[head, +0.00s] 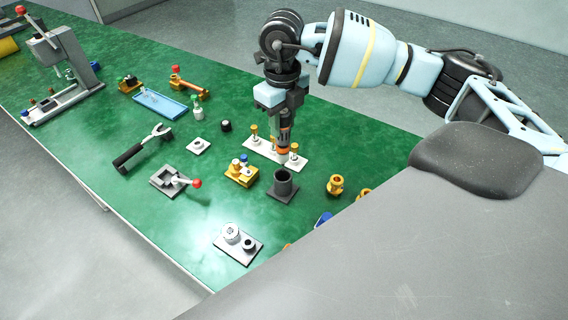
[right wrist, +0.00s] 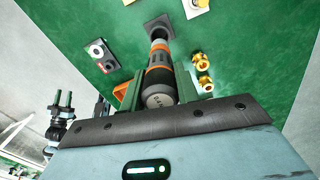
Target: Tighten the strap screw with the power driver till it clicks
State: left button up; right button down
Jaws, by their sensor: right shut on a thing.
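My right gripper (head: 284,118) is shut around the power driver (right wrist: 158,75), a grey and black cylinder with orange bands. In the head view the driver (head: 284,141) hangs roughly upright in front of a white plate with brass posts. Its lower end is just above or behind the dark round cup (head: 283,184) on a square base. In the right wrist view its far end overlaps the cup's base (right wrist: 151,25); I cannot tell whether they touch. I cannot make out the strap screw for certain. My left gripper (right wrist: 62,100) shows small at the left of the right wrist view, its fingers apart and empty.
The white plate (head: 261,148) with several brass posts stands behind the driver. A brass block (head: 241,177) with blue and white tops is left of the cup. Brass fittings (head: 335,185) lie to the right.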

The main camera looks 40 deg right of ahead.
pick_arm(q)
jog(key=shift+w+r, duration=0.3)
pick_arm(e)
jog(key=shift+r, duration=0.45)
pick_arm(q)
jog(key=shift+s, duration=0.1)
pick_arm(e)
jog(key=shift+r, duration=0.25)
jog(key=shift+r+p, duration=0.45)
jog(key=shift+r, duration=0.85)
pick_arm(q)
jog(key=shift+w+r+t, duration=0.3)
jog(key=shift+w+r, duration=0.35)
jog(key=shift+r, duration=0.3)
pick_arm(e)
jog(key=c, duration=1.6)
grip_release()
jog(key=shift+f, duration=0.1)
grip_shut()
pick_arm(q)
jog(key=shift+w, duration=0.2)
